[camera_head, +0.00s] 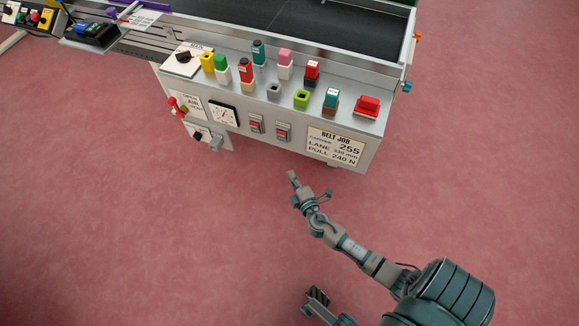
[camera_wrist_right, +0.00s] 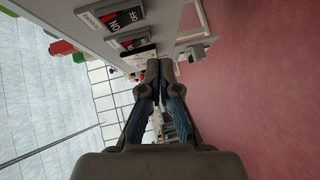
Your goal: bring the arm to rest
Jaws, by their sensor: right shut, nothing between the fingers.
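My right gripper (camera_head: 293,176) is at the end of my right arm, which reaches up from the bottom right in the head view. It appears just below the lower edge of the control box (camera_head: 355,120), apart from it in the picture. In the right wrist view the two fingers of the gripper (camera_wrist_right: 160,68) are close together, with nothing held between them.
The reddish floor (camera_head: 120,220) is clear on both sides.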

